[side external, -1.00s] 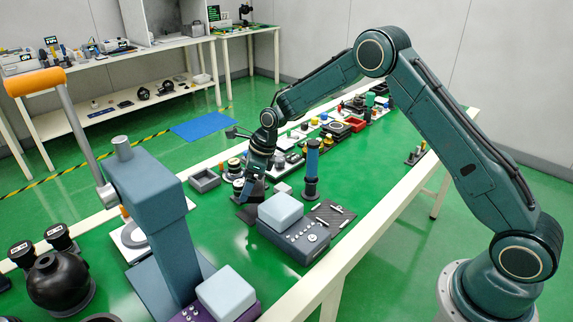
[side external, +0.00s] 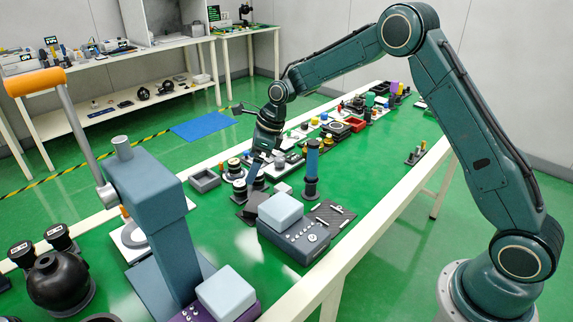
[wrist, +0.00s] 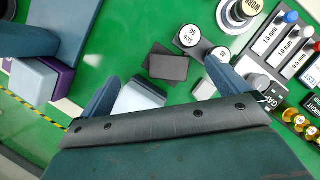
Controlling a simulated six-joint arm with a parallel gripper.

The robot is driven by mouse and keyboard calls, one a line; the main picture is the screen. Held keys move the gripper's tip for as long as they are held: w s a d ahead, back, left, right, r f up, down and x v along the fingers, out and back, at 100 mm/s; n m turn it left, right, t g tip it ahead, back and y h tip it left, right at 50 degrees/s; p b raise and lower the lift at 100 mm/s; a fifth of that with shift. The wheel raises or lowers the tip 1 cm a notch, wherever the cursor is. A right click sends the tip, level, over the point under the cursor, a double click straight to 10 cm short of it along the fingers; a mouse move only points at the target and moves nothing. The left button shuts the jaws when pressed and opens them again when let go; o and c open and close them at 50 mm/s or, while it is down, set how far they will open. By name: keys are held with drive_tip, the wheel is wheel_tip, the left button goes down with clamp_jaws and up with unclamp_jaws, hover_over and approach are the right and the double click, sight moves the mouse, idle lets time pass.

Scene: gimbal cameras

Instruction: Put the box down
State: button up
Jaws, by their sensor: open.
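A small dark grey box (side external: 254,203) lies on the green table, left of the grey device with the pale blue block on top. In the wrist view the dark box (wrist: 168,68) lies partly over a flat dark piece (wrist: 160,51). My gripper (side external: 254,182) points down above the box and is apart from it. In the wrist view the fingers of my gripper (wrist: 161,71) are spread wide, with the box showing between them and nothing held.
The grey device (side external: 294,240) carries a pale blue block (side external: 281,210) close to the box. A blue upright cylinder (side external: 312,165) stands just behind it. Round labelled weights (wrist: 187,36) sit next to the box.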

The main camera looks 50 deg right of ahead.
drive_tip(key=v, duration=0.6)
drive_tip(key=shift+r, duration=0.2)
drive_tip(key=shift+s, duration=0.1)
drive_tip(key=s+r+n+t+h, duration=0.1)
drive_tip(key=s+r+n+h, duration=0.1)
drive_tip(key=s+r+n, duration=1.4)
drive_tip(key=s+d+f+n, duration=0.1)
drive_tip(key=s+n, duration=0.4)
drive_tip(key=s, duration=0.6)
drive_tip(key=s+d+f+n+t+h, duration=0.1)
drive_tip(key=s+f+n, duration=0.1)
drive_tip(key=s+n, duration=0.4)
drive_tip(key=shift+s+f, duration=0.3)
drive_tip(key=shift+s, duration=2.35)
